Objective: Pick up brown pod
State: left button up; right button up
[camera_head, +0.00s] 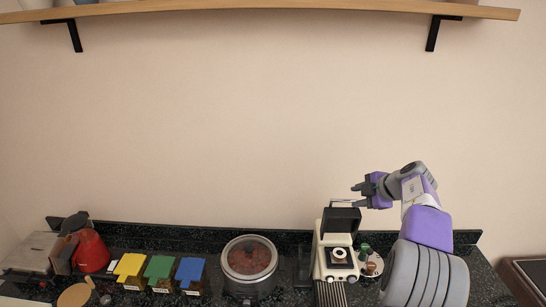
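A small round tray (379,271) stands just right of the white coffee machine (320,262). It holds a few pods, among them a dark green one (365,248) and a brownish one with a pale rim (371,266); they are too small to make out clearly. My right gripper (354,195) is raised above the counter, by the top of the machine's lifted dark lid (341,219), its fingers pointing left. The fingers look apart with nothing clear between them; I cannot tell if they touch the pale lid handle. My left gripper is not in view.
Along the dark counter stand a glass-lidded cooker (249,258), blue (190,271), green (159,269) and yellow (130,267) lidded boxes, a red kettle (91,251) and a metal toaster (31,252). A wooden shelf (270,5) hangs above. My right arm hides the counter's right part.

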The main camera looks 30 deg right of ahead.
aim_at(339, 254)
jog(key=z, duration=0.05)
jog(key=k, duration=1)
jog(key=u, duration=0.05)
